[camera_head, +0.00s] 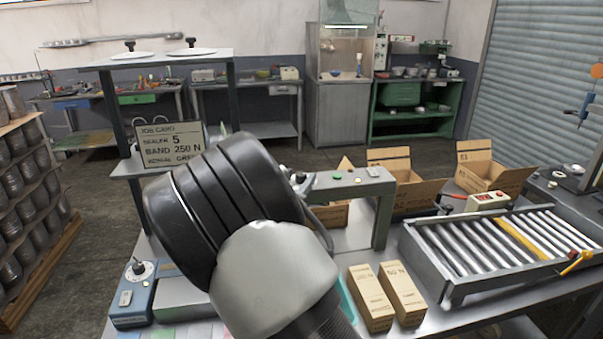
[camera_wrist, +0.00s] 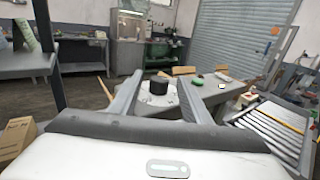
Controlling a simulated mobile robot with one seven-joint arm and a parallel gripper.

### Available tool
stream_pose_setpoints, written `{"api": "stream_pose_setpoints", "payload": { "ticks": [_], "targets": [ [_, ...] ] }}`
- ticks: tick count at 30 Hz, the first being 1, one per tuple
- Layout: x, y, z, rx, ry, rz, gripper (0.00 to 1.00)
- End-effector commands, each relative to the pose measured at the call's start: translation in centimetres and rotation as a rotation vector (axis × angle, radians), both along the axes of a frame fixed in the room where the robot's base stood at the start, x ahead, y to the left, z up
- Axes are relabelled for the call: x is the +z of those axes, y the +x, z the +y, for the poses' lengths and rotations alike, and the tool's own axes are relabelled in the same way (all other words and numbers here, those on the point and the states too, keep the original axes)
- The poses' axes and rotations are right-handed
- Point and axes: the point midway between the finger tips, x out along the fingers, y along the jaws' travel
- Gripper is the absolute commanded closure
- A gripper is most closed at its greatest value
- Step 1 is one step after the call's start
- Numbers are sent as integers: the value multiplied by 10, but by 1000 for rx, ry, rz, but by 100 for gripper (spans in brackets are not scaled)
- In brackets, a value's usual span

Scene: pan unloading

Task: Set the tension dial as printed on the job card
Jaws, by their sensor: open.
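The job card (camera_head: 168,143) in the head view appears to read sealer 5, band 250 N, and a last line ending in green. A dark round knob (camera_wrist: 158,84), apparently the tension dial, stands on a light round base on a grey housing in the wrist view. My gripper (camera_wrist: 160,76) is open, its two fingers on either side of the knob in that view, with nothing held. I cannot tell whether they touch it. The knob's setting is not readable. In the head view my arm hides the gripper and most of the dial.
A grey arch (camera_head: 350,184) with small buttons stands over the bench. A blue box with a knob (camera_head: 133,300) stands at left. Two tan cartons (camera_head: 370,298) lie in front, near a roller conveyor (camera_head: 490,250). Open cardboard boxes (camera_head: 405,190) stand behind.

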Motion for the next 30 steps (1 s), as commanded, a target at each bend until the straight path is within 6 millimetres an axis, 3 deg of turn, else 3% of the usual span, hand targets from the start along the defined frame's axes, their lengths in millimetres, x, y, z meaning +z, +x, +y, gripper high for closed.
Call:
{"api": "stream_pose_setpoints", "payload": {
  "ticks": [6, 16, 17, 24, 30],
  "targets": [
    [0, 22, -7, 0, 0, -1, 57],
    [0, 26, -8, 0, 0, 0, 57],
    [0, 26, -8, 0, 0, 0, 58],
    [0, 26, -8, 0, 1, 0, 98],
    [4, 27, -7, -42, 1, -7, 98]
  ]
}}
